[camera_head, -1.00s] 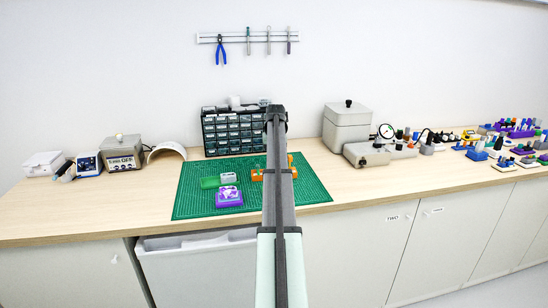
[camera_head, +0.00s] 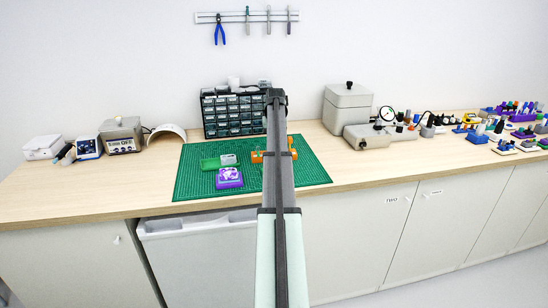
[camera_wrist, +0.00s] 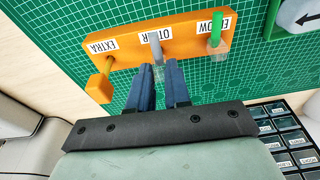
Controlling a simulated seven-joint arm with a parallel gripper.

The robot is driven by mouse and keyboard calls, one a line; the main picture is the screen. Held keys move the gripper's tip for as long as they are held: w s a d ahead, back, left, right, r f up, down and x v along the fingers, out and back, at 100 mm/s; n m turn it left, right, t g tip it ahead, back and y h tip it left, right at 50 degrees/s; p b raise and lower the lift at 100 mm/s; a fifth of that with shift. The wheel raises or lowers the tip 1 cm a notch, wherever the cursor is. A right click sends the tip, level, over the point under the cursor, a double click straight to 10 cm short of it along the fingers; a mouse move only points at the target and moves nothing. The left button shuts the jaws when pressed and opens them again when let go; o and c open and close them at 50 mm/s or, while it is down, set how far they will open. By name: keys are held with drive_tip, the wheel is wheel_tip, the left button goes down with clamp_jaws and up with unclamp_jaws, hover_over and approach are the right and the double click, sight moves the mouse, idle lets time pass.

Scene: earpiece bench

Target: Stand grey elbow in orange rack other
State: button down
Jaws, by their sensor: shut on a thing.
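The orange rack (camera_wrist: 190,33) lies on the green mat with labels EXTRA, OTHER and ELBOW; in the head view the rack (camera_head: 257,156) is mostly behind my arm. My gripper (camera_wrist: 159,67) has its blue fingers shut on the grey elbow (camera_wrist: 155,44), at the rack's middle place. The grey piece covers part of the OTHER label, and a clear part shows between the fingertips. I cannot tell whether it is seated in the rack. A green piece (camera_wrist: 215,30) with a clear end is at ELBOW.
A green tray (camera_head: 210,164) and a purple holder (camera_head: 229,178) are left of the rack on the mat (camera_head: 196,188). A dark drawer cabinet (camera_head: 232,112) stands behind. A grey box (camera_head: 347,108) and a dial gauge stand to the right.

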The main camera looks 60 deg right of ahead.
drive_tip(key=shift+f, duration=0.85)
drive_tip(key=c, duration=1)
unclamp_jaws()
drive_tip(key=shift+r, duration=0.1)
wheel_tip(320, 180, up, 14)
drive_tip(key=s+a, duration=0.1)
drive_tip(key=a, duration=0.1)
drive_tip(key=shift+s+f, duration=0.25)
drive_tip(key=shift+s, duration=0.1)
